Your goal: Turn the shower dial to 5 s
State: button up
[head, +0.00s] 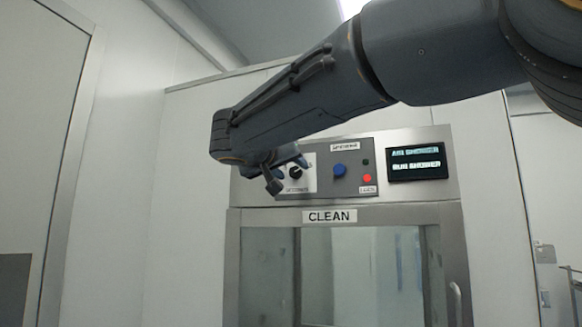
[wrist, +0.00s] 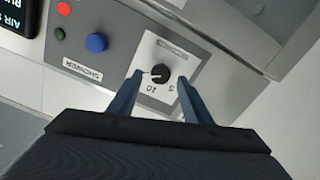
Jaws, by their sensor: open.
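The shower dial (wrist: 160,73) is a black round knob with a white pointer on a white plate. In the wrist view the plate shows upside down, with "10" and what looks like "5" printed near the knob. The pointer reaches toward the left side of the knob there. In the head view the dial (head: 295,173) is partly covered by my gripper (head: 285,178). In the wrist view my gripper (wrist: 157,85) is open, its two fingers on either side of the knob with gaps. I cannot tell whether the tips reach the knob's depth.
On the same steel panel are a blue button (head: 339,171), a red light (head: 367,178), a dark green light (head: 365,162) and a lit display (head: 417,162). A cabinet door labelled "CLEAN" (head: 330,216) with a window is below. A white wall stands left.

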jog(key=shift+w+d, duration=0.2)
jog(key=shift+w, duration=0.45)
jog(key=c, duration=1.1)
jog(key=shift+o, duration=0.2)
